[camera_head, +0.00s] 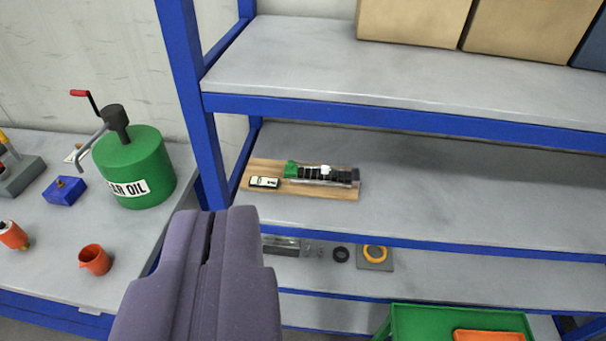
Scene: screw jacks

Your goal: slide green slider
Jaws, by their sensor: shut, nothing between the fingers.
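The green slider (291,169) is a small green block at the left end of a dark, ribbed rail (325,175). The rail is fixed on a wooden board (300,193) that lies on the middle shelf. A small white device with a display (264,183) sits on the board in front of the slider. My gripper (228,212) shows as a large purple shape at the bottom, shut and empty. In the picture it is below and left of the board, apart from the slider.
Blue shelf posts (186,90) and the blue middle shelf edge (420,245) border the board. Cardboard boxes (410,20) stand on the upper shelf. A green oil can (135,160) and an orange cup (94,259) stand on the left bench. The middle shelf's right is clear.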

